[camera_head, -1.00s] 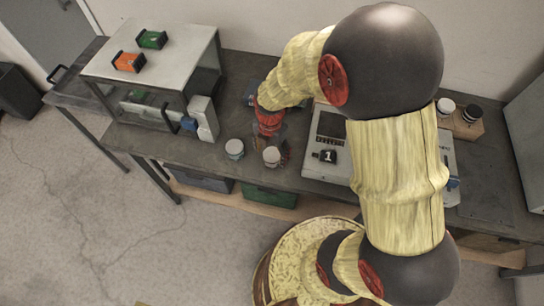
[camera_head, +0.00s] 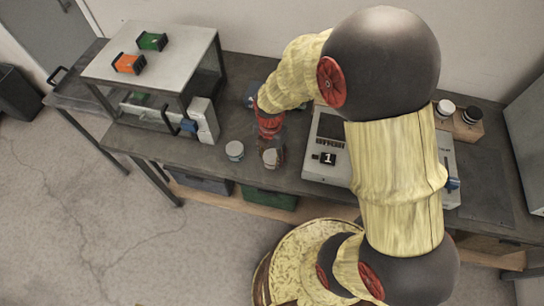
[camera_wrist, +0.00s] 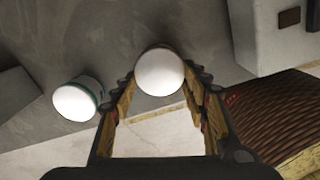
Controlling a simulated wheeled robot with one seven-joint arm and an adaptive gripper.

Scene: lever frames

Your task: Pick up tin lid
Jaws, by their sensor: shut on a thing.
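The tin lid (camera_wrist: 160,72) is a round white disc between my fingertips in the wrist view. My gripper (camera_wrist: 158,82) is shut on it, one finger on each side. In the head view the gripped tin (camera_head: 270,158) with its pale top stands near the front edge of the bench, with my gripper (camera_head: 271,148) at it. I cannot tell whether the lid is apart from the tin body, which is hidden below it.
A second tin (camera_head: 234,150) with a white top stands close on the left; it also shows in the wrist view (camera_wrist: 77,100). A grey device (camera_head: 325,160) marked 1 is to the right. A metal rack (camera_head: 150,60) stands at the left on the dark bench (camera_head: 190,150).

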